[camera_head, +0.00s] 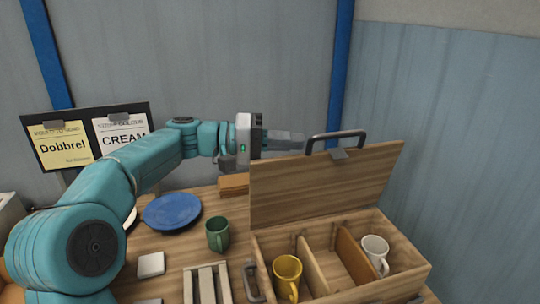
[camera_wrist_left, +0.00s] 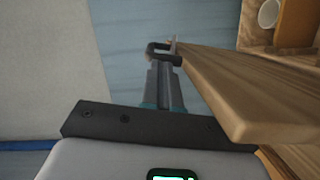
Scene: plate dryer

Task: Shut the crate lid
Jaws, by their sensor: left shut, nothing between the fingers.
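The wooden crate (camera_head: 388,290) stands open at the right of the table in the head view. Its lid (camera_head: 325,185) stands up at the back, with a dark handle (camera_head: 336,137) on its top edge. The lid (camera_wrist_left: 245,95) and handle (camera_wrist_left: 158,47) also show in the left wrist view. My left gripper (camera_head: 300,138) is shut and empty, at the lid's top edge left of the handle. In the left wrist view its fingers (camera_wrist_left: 163,72) point towards the handle, beside the lid; I cannot tell whether they touch. My right gripper is not in view.
In the crate are a yellow mug (camera_head: 287,274), a white mug (camera_head: 375,250) and upright dividers (camera_head: 354,258). Left of it are a green mug (camera_head: 217,234), a blue plate (camera_head: 172,211) and a slatted rack (camera_head: 207,284). A wall stands behind the table.

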